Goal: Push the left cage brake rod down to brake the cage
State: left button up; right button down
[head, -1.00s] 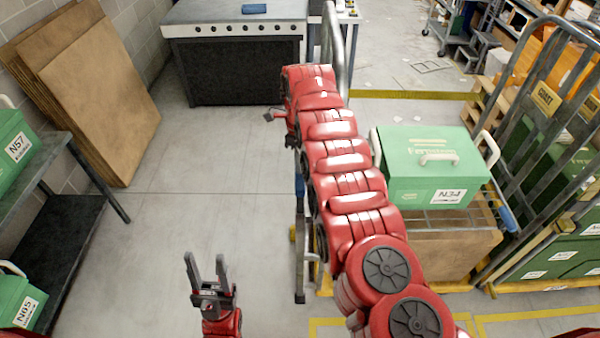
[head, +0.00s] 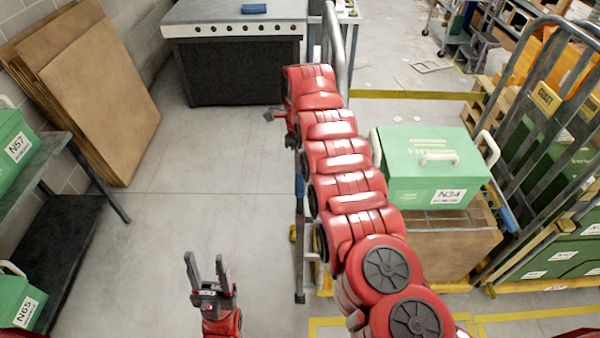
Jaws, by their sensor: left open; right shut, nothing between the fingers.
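The left cage (head: 299,268) stands in the middle, with its tubular frame partly behind my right arm. I cannot clearly make out its brake rod. A small red piece (head: 273,116) sticks out left beside the far end of my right arm; I cannot tell if it belongs to the cage. A blue part (head: 299,186) shows low on the cage's left side. My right gripper (head: 291,142) is shut, small and mostly hidden at the arm's far end; contact with the cage cannot be seen. My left gripper (head: 207,268) is open and empty over the floor, left of the cage.
A green crate N34 (head: 432,170) sits on the cage load. Another cage (head: 540,130) with green crates stands at right. A dark bench (head: 235,70) is at the back, boards (head: 105,100) lean on the left wall, and a shelf (head: 60,240) stands left. The floor between is clear.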

aim_at(300, 181)
jog(key=shift+f, duration=0.1)
jog(key=shift+f+b, duration=2.45)
jog(key=shift+f, duration=1.1)
jog(key=shift+r+p, duration=0.5)
jog(key=shift+r, duration=3.15)
